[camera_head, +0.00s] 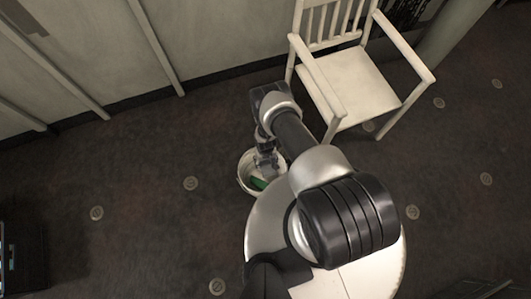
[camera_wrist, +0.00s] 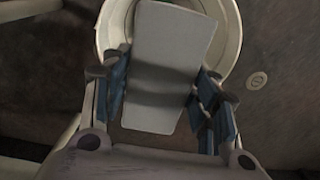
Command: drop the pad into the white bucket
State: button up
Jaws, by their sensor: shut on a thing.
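A pale grey, flat, rectangular pad (camera_wrist: 172,45) is held between the two blue-lined fingers of my gripper (camera_wrist: 163,88) in the wrist view. The white bucket (camera_wrist: 231,42) shows behind the pad, which hides much of its opening. In the head view the bucket (camera_head: 242,179) stands on the floor beside my base, with my gripper (camera_head: 266,160) over its opening. A green patch (camera_head: 258,184) shows within the bucket's outline; I cannot tell whether it belongs to the pad or lies in the bucket.
A white wooden armchair (camera_head: 350,85) stands at the upper right, close to my arm. A panelled wall (camera_head: 220,40) runs along the back. A dark case (camera_head: 22,250) is at the lower left. The dark floor (camera_head: 130,215) left of the bucket is clear.

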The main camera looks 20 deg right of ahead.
aim_at(266, 164)
notch_tip(266, 164, down, 5)
jog(key=b, duration=0.3)
jog(key=o, duration=1.1)
jog(key=shift+r, duration=0.1)
notch_tip(266, 164, up, 12)
jog(key=shift+f, duration=0.1)
dwell(0.5)
